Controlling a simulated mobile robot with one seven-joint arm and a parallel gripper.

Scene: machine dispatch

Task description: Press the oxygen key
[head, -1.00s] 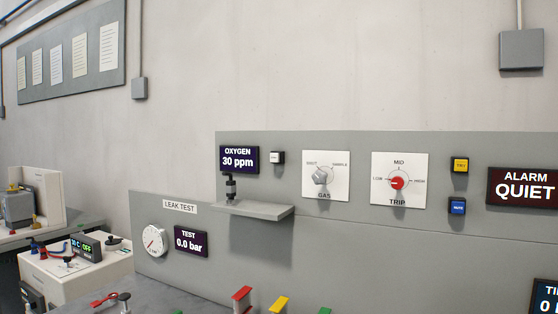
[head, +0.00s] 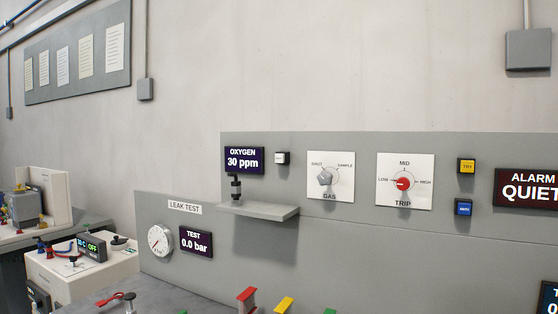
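The oxygen display (head: 244,160) is on the grey wall panel in the head view and reads "OXYGEN 30 ppm". Just to its right is a small black-framed key with a white face (head: 282,158); its lettering is too small to read. Below the display a dark sensor-like fitting (head: 236,188) stands at a small grey shelf (head: 262,212). My gripper is not in this view.
Right of the white key are the GAS dial (head: 325,178), the TRIP dial (head: 403,183), a yellow key (head: 466,166), a blue key (head: 463,207) and an alarm display (head: 528,188) reading "QUIET". Below left are a gauge (head: 159,240) and the test display (head: 196,242), "0.0 bar".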

